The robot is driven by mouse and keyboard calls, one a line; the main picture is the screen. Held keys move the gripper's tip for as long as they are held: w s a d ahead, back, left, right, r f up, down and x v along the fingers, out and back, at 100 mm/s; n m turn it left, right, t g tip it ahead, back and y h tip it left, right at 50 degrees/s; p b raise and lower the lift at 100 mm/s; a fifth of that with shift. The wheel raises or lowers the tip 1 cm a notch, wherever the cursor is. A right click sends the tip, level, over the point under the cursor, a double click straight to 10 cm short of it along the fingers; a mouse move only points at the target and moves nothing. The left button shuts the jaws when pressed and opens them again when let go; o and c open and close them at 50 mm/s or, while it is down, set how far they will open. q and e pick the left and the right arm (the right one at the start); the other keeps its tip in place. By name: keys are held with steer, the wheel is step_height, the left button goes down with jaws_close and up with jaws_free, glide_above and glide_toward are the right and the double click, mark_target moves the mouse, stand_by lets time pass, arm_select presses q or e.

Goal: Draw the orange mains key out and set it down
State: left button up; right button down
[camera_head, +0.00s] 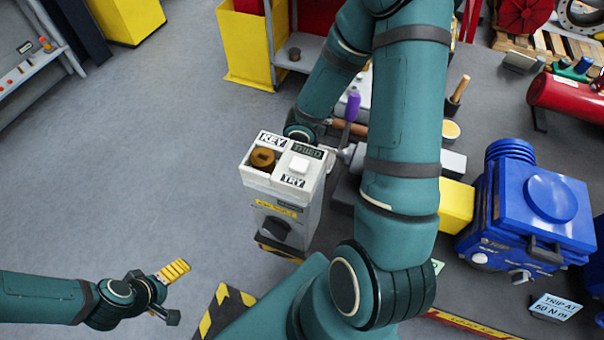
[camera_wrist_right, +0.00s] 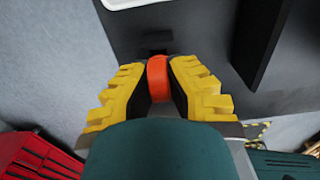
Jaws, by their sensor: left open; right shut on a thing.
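The orange mains key (camera_wrist_right: 158,80) shows in the right wrist view as an orange rounded piece between the yellow-padded fingers of my right gripper (camera_wrist_right: 160,68), which is shut on it. A dark surface lies behind it; I cannot tell whether the key is still seated. In the head view my right gripper and the key are hidden behind my arm and a light grey box (camera_head: 285,185). My left gripper (camera_head: 178,293) is open and empty, low over the floor at left.
A grey bench (camera_head: 480,125) carries a blue valve actuator (camera_head: 535,205), a yellow block (camera_head: 457,205), a purple-handled tool (camera_head: 352,106) and a red cylinder (camera_head: 570,97). A yellow bin (camera_head: 242,50) stands at the back. The floor on the left is clear.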

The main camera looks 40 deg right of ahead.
steer(key=shift+f+b, duration=0.3)
steer(key=shift+f, duration=0.15)
steer(key=c, duration=1.1)
jaws_free()
steer(key=shift+o, duration=0.2)
steer(key=shift+r, duration=0.1)
step_height(320, 180, up, 12)
steer(key=shift+f, duration=0.1)
